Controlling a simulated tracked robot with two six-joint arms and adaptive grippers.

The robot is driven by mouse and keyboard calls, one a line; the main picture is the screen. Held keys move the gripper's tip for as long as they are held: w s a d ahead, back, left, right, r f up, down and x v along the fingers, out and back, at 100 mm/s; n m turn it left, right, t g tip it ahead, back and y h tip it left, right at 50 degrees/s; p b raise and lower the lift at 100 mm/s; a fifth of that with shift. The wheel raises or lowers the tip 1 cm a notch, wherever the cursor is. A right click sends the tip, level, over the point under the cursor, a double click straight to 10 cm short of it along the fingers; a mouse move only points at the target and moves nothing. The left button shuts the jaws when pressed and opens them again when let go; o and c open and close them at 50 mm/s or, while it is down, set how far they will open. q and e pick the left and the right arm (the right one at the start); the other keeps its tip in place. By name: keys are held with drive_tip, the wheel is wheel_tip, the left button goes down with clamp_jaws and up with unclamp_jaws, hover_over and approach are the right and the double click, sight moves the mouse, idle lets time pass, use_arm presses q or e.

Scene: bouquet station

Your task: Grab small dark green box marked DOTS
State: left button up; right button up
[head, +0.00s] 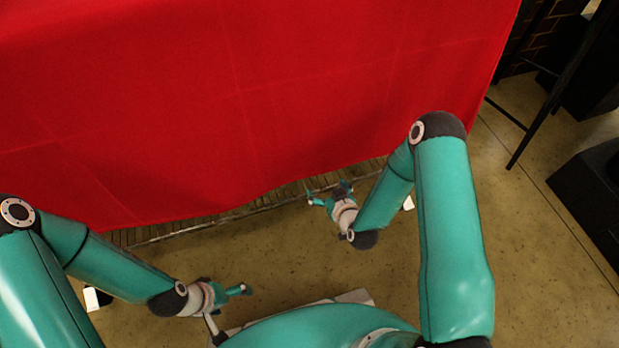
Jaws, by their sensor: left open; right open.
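No dark green box marked DOTS shows in the head view. My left gripper (245,290) is low over the floor at the lower left of centre, open and empty. My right gripper (326,193) is near the lower edge of the red cloth, right of centre, open and empty. Both grippers look small, and their fingers are partly hidden by their own wrists.
A red cloth (240,90) hangs across the upper part of the view and hides what is behind it. Brown floor (540,240) is clear at the right. Black objects (595,190) and a thin dark stand (545,100) are at the right edge.

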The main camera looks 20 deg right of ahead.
drive_tip(key=shift+t+h, duration=0.3)
drive_tip(key=shift+t, duration=0.4)
drive_tip(key=b+x, duration=0.1)
drive_tip(key=x, duration=0.2)
drive_tip(key=b+x, duration=0.1)
drive_tip(key=x, duration=0.2)
drive_tip(key=d+r+b+x, duration=0.1)
drive_tip(key=b+x, duration=0.1)
drive_tip(key=x, duration=0.1)
drive_tip(key=shift+w, duration=0.25)
drive_tip(key=w, duration=0.2)
drive_tip(key=w+b, duration=0.2)
drive_tip(key=w, duration=0.1)
drive_tip(key=shift+w+a+f, duration=0.15)
drive_tip(key=shift+w+f, duration=0.15)
use_arm(q)
wheel_tip(320, 180, down, 8)
use_arm(e)
drive_tip(key=shift+r, duration=0.1)
drive_tip(key=c, duration=1.3)
use_arm(q)
drive_tip(key=shift+r, duration=0.1)
